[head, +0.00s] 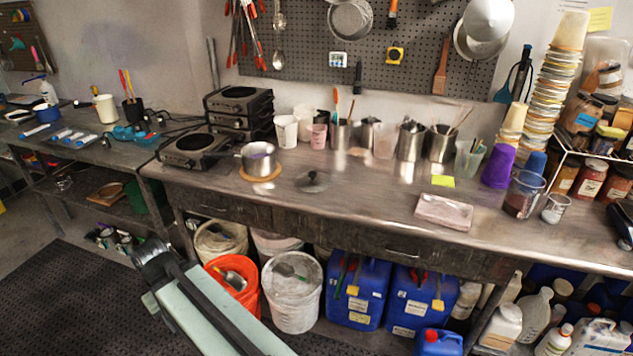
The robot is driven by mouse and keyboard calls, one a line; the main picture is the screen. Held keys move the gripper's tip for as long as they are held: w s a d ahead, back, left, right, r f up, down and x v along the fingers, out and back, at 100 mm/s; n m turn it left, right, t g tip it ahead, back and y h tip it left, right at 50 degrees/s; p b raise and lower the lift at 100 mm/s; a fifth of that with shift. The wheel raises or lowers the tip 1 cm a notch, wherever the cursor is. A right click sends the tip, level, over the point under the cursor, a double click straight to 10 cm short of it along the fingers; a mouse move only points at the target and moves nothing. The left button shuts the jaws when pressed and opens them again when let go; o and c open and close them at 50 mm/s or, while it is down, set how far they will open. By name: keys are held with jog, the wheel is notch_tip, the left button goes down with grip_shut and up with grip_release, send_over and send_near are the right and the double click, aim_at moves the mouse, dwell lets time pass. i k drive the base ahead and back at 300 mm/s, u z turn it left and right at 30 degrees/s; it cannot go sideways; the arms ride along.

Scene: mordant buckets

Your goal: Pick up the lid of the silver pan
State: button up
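The silver pan (258,158) stands on a round wooden trivet (262,174) on the metal worktop, its handle pointing left. Its top looks open, with something purplish inside. A lid (312,182) with a dark knob lies flat on the worktop, to the right of the pan and apart from it. My arm, a pale green and black link, reaches up from the bottom edge at the lower left, in front of the bench and well short of the lid. I cannot make out gripper fingers in this view.
Hot plates (195,147) stand left of the pan. White cups (286,131) and metal canisters (410,141) line the back. The worktop around the lid is clear. An orange bucket (247,296) and blue jugs (357,292) are below.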

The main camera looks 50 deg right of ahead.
aim_at(311, 181)
jog(key=z, duration=0.05)
jog(key=i, duration=0.95)
jog(key=u, duration=0.05)
